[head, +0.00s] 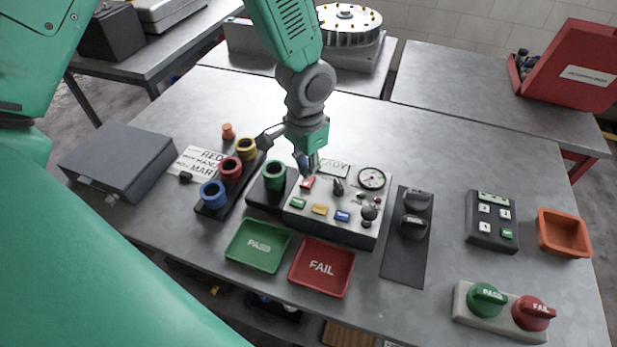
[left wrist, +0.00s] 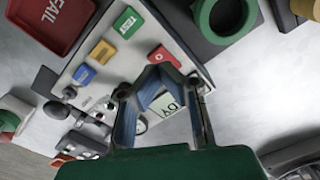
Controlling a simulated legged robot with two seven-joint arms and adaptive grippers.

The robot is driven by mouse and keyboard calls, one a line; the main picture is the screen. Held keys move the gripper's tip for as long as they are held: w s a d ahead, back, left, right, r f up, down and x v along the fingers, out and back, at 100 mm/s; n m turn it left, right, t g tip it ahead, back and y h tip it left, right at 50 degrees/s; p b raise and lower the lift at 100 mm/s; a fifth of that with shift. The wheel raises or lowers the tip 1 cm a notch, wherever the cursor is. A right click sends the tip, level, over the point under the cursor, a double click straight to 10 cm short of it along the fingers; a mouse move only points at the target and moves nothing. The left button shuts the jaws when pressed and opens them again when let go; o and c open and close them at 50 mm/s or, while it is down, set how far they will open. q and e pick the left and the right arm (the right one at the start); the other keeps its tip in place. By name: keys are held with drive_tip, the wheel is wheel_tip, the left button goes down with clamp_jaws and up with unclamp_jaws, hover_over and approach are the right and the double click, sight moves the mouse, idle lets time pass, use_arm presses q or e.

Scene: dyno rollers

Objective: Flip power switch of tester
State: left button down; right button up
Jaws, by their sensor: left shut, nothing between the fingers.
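The tester (head: 364,228) is a light grey panel box in the middle of the table. A red switch (head: 307,184) sits at its back left corner; it also shows in the left wrist view (left wrist: 164,57). My left gripper (head: 306,172) is shut and empty, pointing down at the red switch. In the left wrist view its fingertips (left wrist: 156,74) appear right beside the switch; I cannot tell whether they touch. My right gripper is out of view.
Green (head: 258,247) and red (head: 321,268) trays lie in front of the tester. Colored ring holders (head: 231,169) stand to its left. A dark plate with black parts (head: 404,256), a button box (head: 492,236) and an orange bin (head: 564,235) are to its right.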

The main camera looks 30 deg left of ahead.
sight(306, 183)
use_arm(q)
drive_tip(key=shift+f+b, duration=0.85)
drive_tip(key=shift+f, duration=0.8)
idle(0.8)
drive_tip(key=shift+r+p, duration=0.85)
drive_tip(key=shift+p, duration=0.1)
wheel_tip(306, 183, up, 5)
drive_tip(key=p, duration=0.5)
drive_tip(key=shift+r, duration=0.2)
drive_tip(key=shift+f, duration=0.1)
